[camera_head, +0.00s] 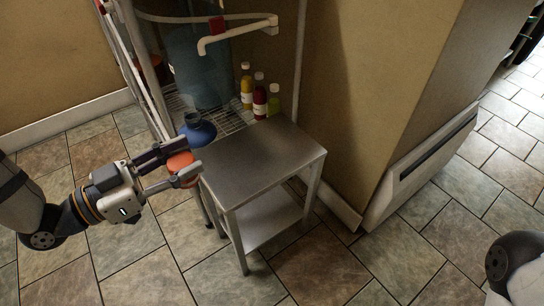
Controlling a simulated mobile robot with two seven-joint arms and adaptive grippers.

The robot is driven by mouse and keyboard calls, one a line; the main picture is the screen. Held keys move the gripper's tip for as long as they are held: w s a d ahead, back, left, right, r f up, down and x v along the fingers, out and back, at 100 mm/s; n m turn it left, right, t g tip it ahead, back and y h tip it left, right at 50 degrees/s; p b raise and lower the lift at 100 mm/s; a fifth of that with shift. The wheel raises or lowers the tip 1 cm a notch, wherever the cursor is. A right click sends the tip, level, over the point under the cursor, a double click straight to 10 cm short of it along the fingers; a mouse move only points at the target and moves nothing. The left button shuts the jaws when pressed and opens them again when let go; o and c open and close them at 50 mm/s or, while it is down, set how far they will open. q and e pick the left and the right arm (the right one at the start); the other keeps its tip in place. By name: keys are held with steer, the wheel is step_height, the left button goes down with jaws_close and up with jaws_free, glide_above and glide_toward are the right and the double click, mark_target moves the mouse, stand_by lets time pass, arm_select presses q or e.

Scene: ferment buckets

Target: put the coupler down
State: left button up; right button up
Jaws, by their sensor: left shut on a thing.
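My left gripper (187,161) reaches in from the left and is shut on a round orange-red piece (179,163), which I take to be the coupler. Its fingers hide part of the piece. The gripper is at the left side of a small metal table (262,155), with the fingertips by its left corner. I cannot tell the height of the piece from this view. The tabletop is bare. My right gripper is out of view; only part of my right arm shows at the lower right.
A blue funnel-like thing (201,134) with a dark neck is just behind my left fingers. A wire rack (238,120) holds a large blue container (194,70) and yellow, red and green bottles. White piping (235,34) runs above. A wall corner stands right of the table.

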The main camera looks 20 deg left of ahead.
arm_select(q)
steer(key=w+f+b, duration=0.2)
steer(key=w+f, duration=0.1)
steer(key=w, duration=0.1)
steer(key=w+f+b, duration=0.2)
steer(key=w+f, duration=0.1)
steer(key=w, duration=0.2)
steer(key=w+f+b, duration=0.3)
steer(key=w, duration=0.1)
steer(key=shift+w+d+f, duration=0.15)
steer(key=shift+w+f, duration=0.05)
steer(key=shift+f, duration=0.05)
steer(key=f, duration=0.1)
steer(key=f+b, duration=0.2)
steer(key=f, duration=0.1)
steer(key=shift+w, duration=0.3)
steer(key=shift+r, duration=0.25)
steer(key=o, duration=1)
steer(key=shift+f, duration=0.2)
steer(key=shift+c, duration=0.2)
steer(key=o, duration=0.4)
steer(key=shift+o, duration=0.2)
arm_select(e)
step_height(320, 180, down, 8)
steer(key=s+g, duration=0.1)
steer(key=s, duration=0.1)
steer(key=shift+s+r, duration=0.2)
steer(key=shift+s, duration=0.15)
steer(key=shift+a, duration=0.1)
